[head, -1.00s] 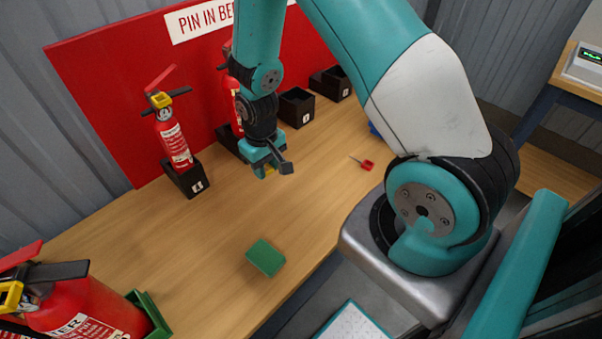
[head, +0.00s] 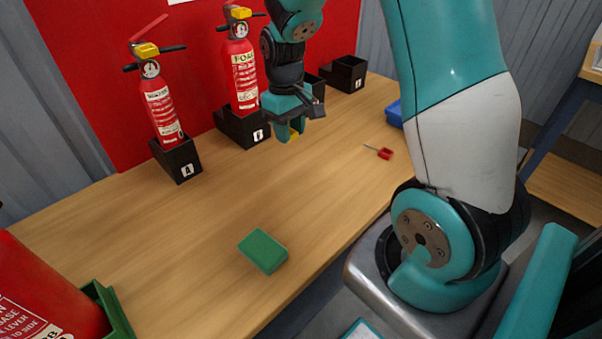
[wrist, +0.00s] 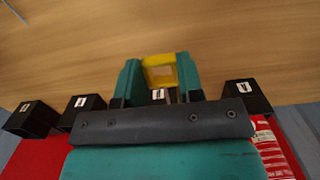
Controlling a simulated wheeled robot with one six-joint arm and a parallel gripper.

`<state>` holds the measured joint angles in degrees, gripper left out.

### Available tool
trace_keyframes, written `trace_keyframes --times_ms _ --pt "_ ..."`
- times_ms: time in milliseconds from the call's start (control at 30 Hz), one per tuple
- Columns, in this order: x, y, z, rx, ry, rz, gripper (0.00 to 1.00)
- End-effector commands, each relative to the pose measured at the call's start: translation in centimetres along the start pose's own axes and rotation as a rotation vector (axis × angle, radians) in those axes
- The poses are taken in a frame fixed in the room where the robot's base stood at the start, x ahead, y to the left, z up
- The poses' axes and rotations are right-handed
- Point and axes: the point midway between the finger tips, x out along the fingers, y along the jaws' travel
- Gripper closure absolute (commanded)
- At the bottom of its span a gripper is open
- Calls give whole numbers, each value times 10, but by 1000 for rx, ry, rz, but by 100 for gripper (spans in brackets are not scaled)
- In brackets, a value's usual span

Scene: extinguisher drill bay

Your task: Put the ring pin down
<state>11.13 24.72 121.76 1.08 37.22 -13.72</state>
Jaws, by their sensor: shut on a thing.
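A yellow ring pin with a square ring (wrist: 160,70) sits between the teal fingertips of my gripper (wrist: 158,82) in the wrist view. My gripper is shut on it. In the head view my gripper (head: 291,127) hangs over the wooden table (head: 210,215), in front and to the right of the second small extinguisher. Bare wood lies beyond the pin in the wrist view. The pin's shaft is mostly hidden.
Two red extinguishers (head: 160,105) (head: 240,72) stand in black holders at the back, with another black box (head: 348,75) to their right. A red-handled pin (head: 384,152), a blue object (head: 395,113) and a green block (head: 264,250) lie on the table. The table's middle is clear.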

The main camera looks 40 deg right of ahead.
Motion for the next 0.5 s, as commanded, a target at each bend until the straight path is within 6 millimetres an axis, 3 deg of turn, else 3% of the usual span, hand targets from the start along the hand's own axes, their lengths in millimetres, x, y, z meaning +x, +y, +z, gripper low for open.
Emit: trace_keyframes --times_ms 33,200,333,500 --pt "18 0 0 0 -7 -2 94" --pt "63 0 -4 0 -5 -1 94" --pt "86 0 -6 0 -2 -1 94" --pt "98 0 -7 0 1 0 94"
